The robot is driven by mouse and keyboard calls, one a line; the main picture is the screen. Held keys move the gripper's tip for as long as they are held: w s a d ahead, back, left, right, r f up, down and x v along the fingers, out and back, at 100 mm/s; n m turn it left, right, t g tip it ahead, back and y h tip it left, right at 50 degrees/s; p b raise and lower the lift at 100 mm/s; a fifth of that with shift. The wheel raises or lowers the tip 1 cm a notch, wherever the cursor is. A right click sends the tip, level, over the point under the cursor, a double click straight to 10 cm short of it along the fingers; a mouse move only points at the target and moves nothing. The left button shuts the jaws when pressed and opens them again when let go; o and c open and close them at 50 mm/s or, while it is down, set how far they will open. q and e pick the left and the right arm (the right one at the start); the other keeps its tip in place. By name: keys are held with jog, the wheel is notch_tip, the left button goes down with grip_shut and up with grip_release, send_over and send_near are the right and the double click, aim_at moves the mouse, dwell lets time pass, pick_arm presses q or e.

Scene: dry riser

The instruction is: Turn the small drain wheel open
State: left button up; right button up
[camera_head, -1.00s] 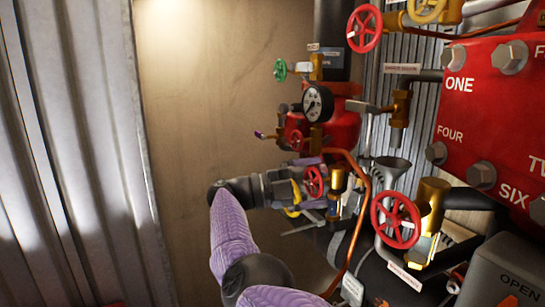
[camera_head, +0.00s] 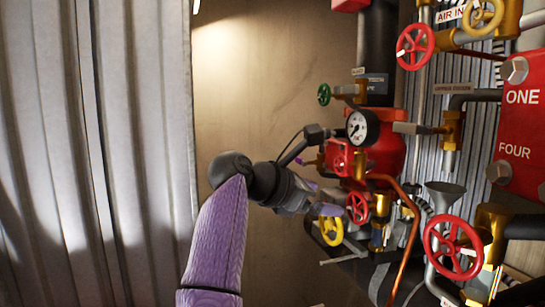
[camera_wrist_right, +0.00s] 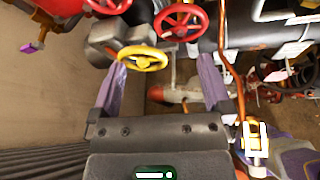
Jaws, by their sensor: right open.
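Two small wheels are near my right gripper (camera_head: 322,197) in the head view: a yellow wheel (camera_head: 331,231) just below it and a small red wheel (camera_head: 357,207) just right of it. I cannot tell from any label which is the drain wheel. In the right wrist view the yellow wheel (camera_wrist_right: 143,60) is near the left fingertip, between the open purple fingers (camera_wrist_right: 162,64). The red wheel (camera_wrist_right: 181,21) is farther up, beyond the fingertips. The gripper is empty; I cannot tell whether a finger touches the yellow rim. My left gripper is not in view.
A larger red wheel (camera_head: 454,248), a green wheel (camera_head: 324,95), a pressure gauge (camera_head: 362,126) and a copper pipe (camera_head: 405,240) crowd the right side. A red panel (camera_head: 520,120) stands at far right. The bare wall (camera_head: 260,90) leaves free room to the left.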

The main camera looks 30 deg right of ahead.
jog(key=w+d+n+t+b, duration=0.1)
jog(key=w+n+t+b, duration=0.3)
jog(key=w+t, duration=0.75)
notch_tip(320, 180, up, 7)
jog(key=w+a+m+t+h+b, duration=0.1)
jog(key=m+t+h+b, duration=0.1)
jog(key=m+t+b, duration=0.2)
jog(key=shift+w+m+t, duration=0.3)
jog(key=shift+m+t, duration=0.45)
jog(key=shift+m, duration=0.45)
jog(key=shift+r, duration=0.15)
